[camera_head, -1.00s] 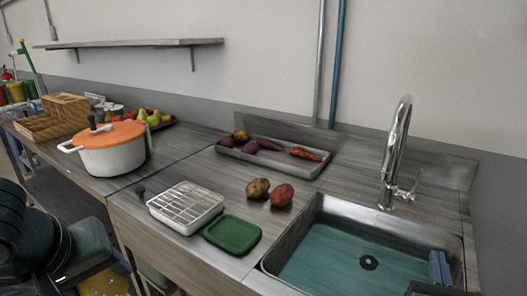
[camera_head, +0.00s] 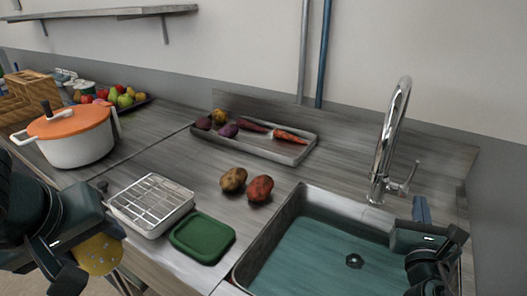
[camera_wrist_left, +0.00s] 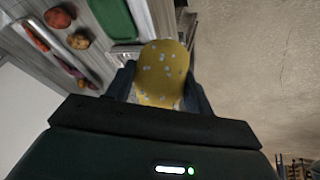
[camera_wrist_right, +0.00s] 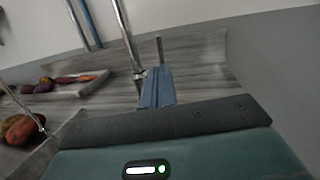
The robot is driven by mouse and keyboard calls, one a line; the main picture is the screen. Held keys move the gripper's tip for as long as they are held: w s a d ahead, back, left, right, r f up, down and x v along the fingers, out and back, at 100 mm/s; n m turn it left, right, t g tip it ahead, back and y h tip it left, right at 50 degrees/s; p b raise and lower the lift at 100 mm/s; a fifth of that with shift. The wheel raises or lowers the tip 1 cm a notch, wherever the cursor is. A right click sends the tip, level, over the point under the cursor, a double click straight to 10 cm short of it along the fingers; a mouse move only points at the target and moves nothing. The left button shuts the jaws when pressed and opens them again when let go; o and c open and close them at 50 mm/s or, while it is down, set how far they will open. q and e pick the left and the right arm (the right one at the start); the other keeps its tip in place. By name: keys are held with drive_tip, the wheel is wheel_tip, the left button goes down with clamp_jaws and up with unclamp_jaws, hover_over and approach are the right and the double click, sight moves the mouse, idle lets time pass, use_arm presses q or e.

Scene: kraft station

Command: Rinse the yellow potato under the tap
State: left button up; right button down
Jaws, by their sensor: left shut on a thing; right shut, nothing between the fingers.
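The yellow potato (camera_head: 100,255), dotted with pale spots, is between my left gripper's (camera_head: 82,262) fingers, in front of the counter's front edge at the lower left. In the left wrist view it (camera_wrist_left: 163,72) fills the space between the fingers. The chrome tap (camera_head: 390,140) stands behind the sink (camera_head: 240,268); no water stream shows. The sink's inside looks teal, with a dark drain. My right gripper (camera_head: 421,210) is shut and empty over the sink's right side, in front of the tap's handle. Its closed fingers (camera_wrist_right: 157,88) show in the right wrist view.
A brown potato (camera_head: 233,180) and a reddish one (camera_head: 260,189) lie left of the sink. A green lid (camera_head: 202,238) and a white container with a wire rack (camera_head: 152,203) lie nearer. A vegetable tray (camera_head: 290,153) is behind. An orange-lidded pot (camera_head: 75,145) stands left.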

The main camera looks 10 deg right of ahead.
sight(415, 169)
use_arm(q)
drive_tip(key=shift+r+p, duration=0.5)
drive_tip(key=shift+r, duration=0.2)
use_arm(e)
drive_tip(key=x, duration=0.8)
drive_tip(key=shift+w+d, duration=0.1)
drive_tip(key=shift+w, duration=0.25)
